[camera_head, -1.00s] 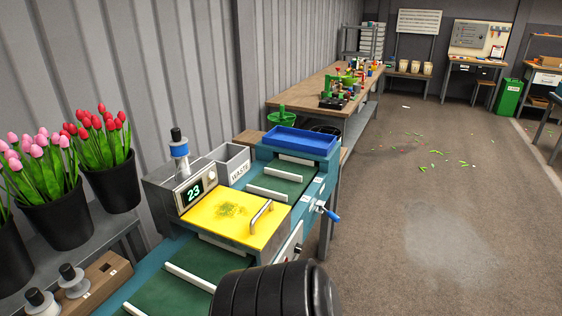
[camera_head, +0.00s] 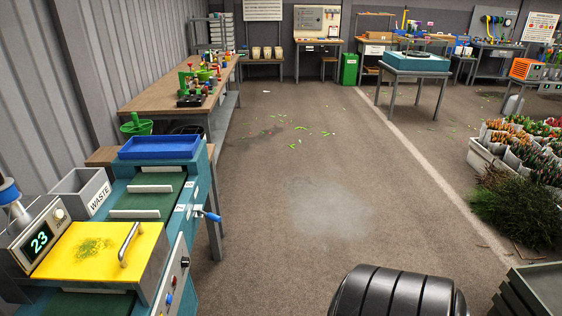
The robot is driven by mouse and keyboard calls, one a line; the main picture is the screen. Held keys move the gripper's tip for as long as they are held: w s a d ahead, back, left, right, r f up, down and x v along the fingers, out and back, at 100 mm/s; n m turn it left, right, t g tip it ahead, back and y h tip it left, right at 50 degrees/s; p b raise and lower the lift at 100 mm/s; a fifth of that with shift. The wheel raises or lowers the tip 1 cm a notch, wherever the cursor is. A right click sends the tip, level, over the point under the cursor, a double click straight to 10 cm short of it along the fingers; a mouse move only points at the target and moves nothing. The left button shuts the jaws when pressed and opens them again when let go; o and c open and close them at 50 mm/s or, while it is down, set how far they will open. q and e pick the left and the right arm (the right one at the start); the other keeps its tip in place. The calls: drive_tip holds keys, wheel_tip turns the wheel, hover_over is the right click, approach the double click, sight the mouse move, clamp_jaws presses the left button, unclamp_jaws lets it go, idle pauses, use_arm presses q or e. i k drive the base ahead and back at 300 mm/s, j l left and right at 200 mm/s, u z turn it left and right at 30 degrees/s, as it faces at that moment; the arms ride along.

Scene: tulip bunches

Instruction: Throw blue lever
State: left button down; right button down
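The blue lever (camera_head: 211,216) sticks out from the right side of the teal machine (camera_head: 178,245), on a metal pivot, its blue grip pointing right and slightly down. Neither of my grippers is in view. A black ribbed part of my own body shows at the bottom edge.
A grey WASTE bin (camera_head: 82,192) and a blue tray (camera_head: 160,147) sit at the machine. Open floor (camera_head: 320,200) lies to its right, with green scraps farther back. A wooden workbench (camera_head: 150,103) stands behind. Flower crates (camera_head: 483,157) stand at the right.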

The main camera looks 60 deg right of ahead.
sight(217, 219)
drive_tip(key=l+z, duration=0.1)
drive_tip(key=z, duration=1.35)
